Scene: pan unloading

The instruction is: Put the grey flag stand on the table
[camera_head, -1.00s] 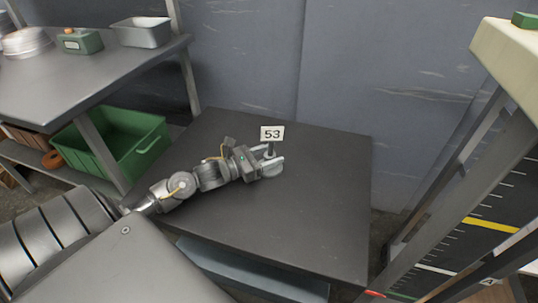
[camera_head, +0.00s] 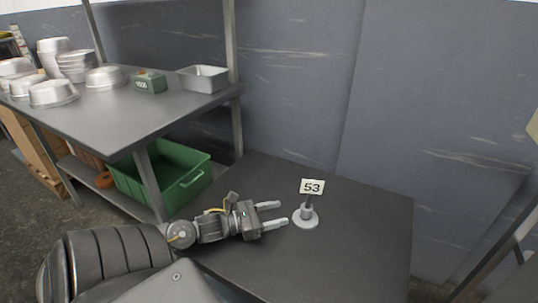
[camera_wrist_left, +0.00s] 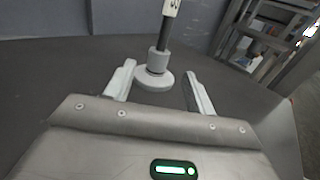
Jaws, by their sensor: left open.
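The grey flag stand (camera_head: 306,217) stands upright on the dark table (camera_head: 365,235), with a round base, a short post and a white sign marked 53 (camera_head: 312,187). My left gripper (camera_head: 284,212) is open and empty, just to the left of the stand, its fingers pointing at it. In the left wrist view the stand's base (camera_wrist_left: 155,80) is beyond and between the open fingertips (camera_wrist_left: 158,78), apart from them. The top of the sign is cut off there. My right gripper is in neither view.
A metal shelf table (camera_head: 130,110) with several metal pans, a small green box (camera_head: 150,83) and a grey tray (camera_head: 204,78) stands at the left. A green crate (camera_head: 160,177) sits below it. The dark table is clear around the stand.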

